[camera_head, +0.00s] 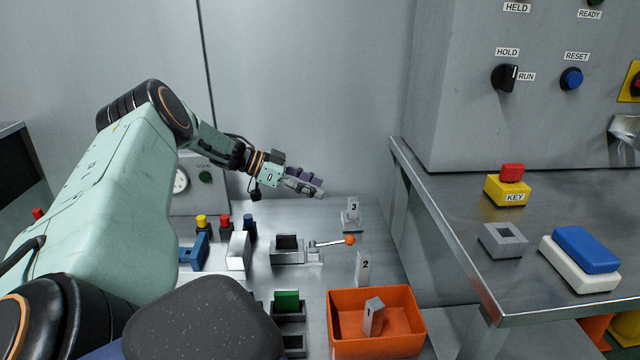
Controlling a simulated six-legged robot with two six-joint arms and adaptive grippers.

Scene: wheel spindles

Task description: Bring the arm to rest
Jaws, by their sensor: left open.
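My left arm, pale green with black joints, comes in from the left and reaches over the back of the metal table. My left gripper (312,190) is open and hangs above the table, apart from the things on it. Its jaws hold nothing that I can see. My right gripper does not show.
Below the gripper are a fixture with an orange-knobbed lever (349,240), number plates 3 (351,215) and 2 (362,268), and an orange tray (377,344). A grey control cabinet (470,125) stands at right, beside a bench with a yellow KEY block (507,192).

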